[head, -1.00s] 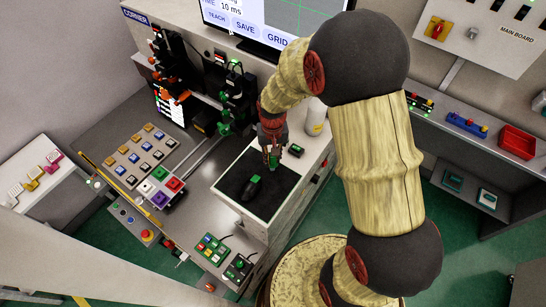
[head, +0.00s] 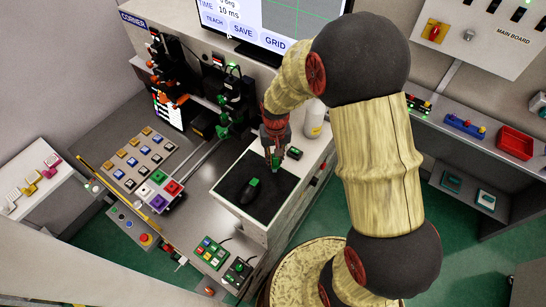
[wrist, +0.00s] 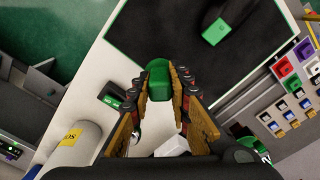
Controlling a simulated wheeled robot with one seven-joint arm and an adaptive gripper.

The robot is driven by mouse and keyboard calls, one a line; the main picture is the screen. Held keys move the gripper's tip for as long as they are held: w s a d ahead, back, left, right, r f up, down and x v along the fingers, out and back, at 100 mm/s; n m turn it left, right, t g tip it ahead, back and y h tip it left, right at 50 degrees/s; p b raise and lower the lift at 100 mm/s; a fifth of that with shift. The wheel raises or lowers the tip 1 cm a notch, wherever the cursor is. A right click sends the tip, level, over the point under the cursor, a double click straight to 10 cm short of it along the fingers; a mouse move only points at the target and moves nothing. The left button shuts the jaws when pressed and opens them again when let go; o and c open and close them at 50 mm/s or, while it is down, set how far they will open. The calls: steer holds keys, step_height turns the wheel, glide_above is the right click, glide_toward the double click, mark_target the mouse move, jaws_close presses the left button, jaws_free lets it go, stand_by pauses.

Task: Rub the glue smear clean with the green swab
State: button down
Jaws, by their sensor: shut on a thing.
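The green swab (wrist: 158,80) is held between the two fingers of my gripper (wrist: 161,74) in the wrist view. In the head view my gripper (head: 275,158) points down, with the green swab (head: 276,165) at its tip, over the far right part of the black mat (head: 230,200). I cannot tell whether the swab touches the mat. I cannot make out the glue smear in either view; the gripper and swab hide part of the mat.
A black mouse-like object with a green part (head: 250,189) lies on the mat. A white bottle (head: 314,122) and a small black-and-green box (head: 294,153) stand right of my gripper. Button panels (head: 145,158) and a green-black fixture (head: 234,98) are to the left.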

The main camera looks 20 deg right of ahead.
steer(key=shift+s+d, duration=0.15)
steer(key=shift+s, duration=0.15)
steer(key=shift+s+d, duration=0.25)
steer(key=shift+s, duration=0.1)
steer(key=shift+s+d, duration=0.3)
steer(key=shift+s, duration=0.1)
steer(key=shift+w+a, duration=0.1)
steer(key=shift+w+a, duration=0.25)
steer(key=shift+w, duration=0.15)
steer(key=shift+w, duration=0.1)
steer(key=shift+w+a, duration=0.3)
